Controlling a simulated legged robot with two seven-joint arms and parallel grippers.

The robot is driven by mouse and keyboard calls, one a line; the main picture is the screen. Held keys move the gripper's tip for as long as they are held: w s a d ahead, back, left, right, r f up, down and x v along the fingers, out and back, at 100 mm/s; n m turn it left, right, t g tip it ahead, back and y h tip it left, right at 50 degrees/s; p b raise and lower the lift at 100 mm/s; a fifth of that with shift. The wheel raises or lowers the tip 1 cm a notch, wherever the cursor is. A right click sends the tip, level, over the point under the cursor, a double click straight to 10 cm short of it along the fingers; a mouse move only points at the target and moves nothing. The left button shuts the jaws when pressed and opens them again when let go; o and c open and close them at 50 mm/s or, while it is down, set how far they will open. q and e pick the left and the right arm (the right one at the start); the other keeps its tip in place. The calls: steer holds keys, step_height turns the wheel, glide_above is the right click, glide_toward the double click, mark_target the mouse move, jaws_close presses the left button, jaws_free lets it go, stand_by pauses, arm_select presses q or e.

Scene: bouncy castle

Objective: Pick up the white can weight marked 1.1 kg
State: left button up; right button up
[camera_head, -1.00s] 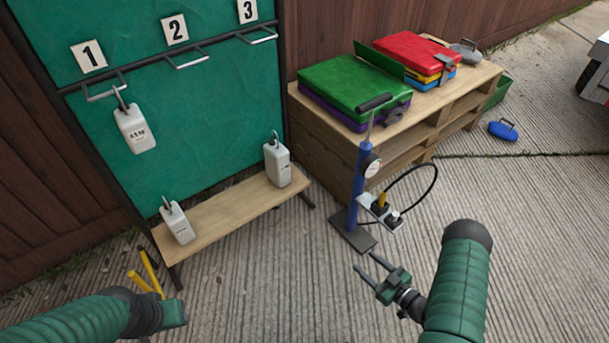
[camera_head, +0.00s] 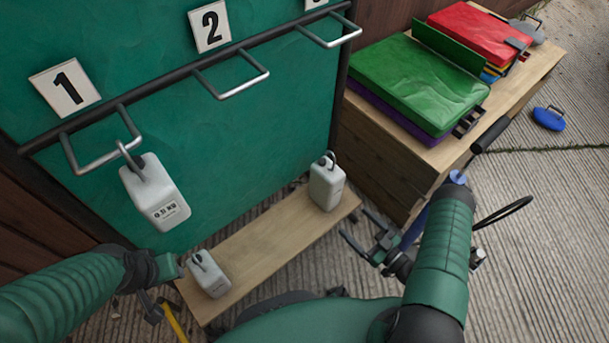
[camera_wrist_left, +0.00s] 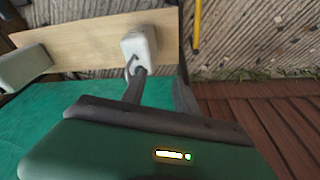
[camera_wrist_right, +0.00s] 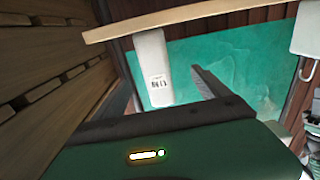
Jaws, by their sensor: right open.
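Three white can weights with ring handles show. One weight (camera_head: 155,192) hangs at hook 1; its label is blurred. Another weight (camera_head: 326,184) stands at the bench's right end. It also shows in the right wrist view (camera_wrist_right: 152,60), upside down, with a label too small to read surely. A third weight (camera_head: 211,276) is at the bench's left end and in the left wrist view (camera_wrist_left: 140,46). My right gripper (camera_head: 358,226) is open and empty, to the right of and below the right bench weight. My left gripper (camera_wrist_left: 160,88) is open, its fingers near the left bench weight's handle.
The wooden bench (camera_head: 265,238) stands before a green board (camera_head: 245,130) with a rail of metal hooks. A pallet table (camera_head: 400,165) at right carries a green case (camera_head: 420,85) and a red case (camera_head: 485,32). A pump (camera_head: 412,228) stands partly behind my right arm.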

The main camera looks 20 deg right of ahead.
steer(key=b+x, duration=0.1)
steer(key=x, duration=0.2)
steer(key=b+x, duration=0.2)
steer(key=x, duration=0.2)
steer(key=b+x, duration=0.1)
steer(key=x, duration=0.2)
steer(key=shift+w+d+f+b, duration=0.1)
steer(key=shift+w+f+b, duration=0.2)
steer(key=shift+w, duration=0.55)
steer(key=b+x, duration=0.4)
steer(key=shift+d+f, duration=0.15)
steer(key=shift+d, duration=0.2)
steer(key=shift+w+a, duration=0.1)
steer(key=shift+w, duration=0.3)
steer(key=shift+a+r, duration=0.2)
steer(key=shift+r, duration=0.2)
steer(key=shift+d, duration=0.1)
jaws_close()
arm_select(q)
step_height(320, 180, down, 8)
steer(key=d, duration=0.1)
steer(key=shift+d+f, duration=0.15)
steer(key=shift+d, duration=0.1)
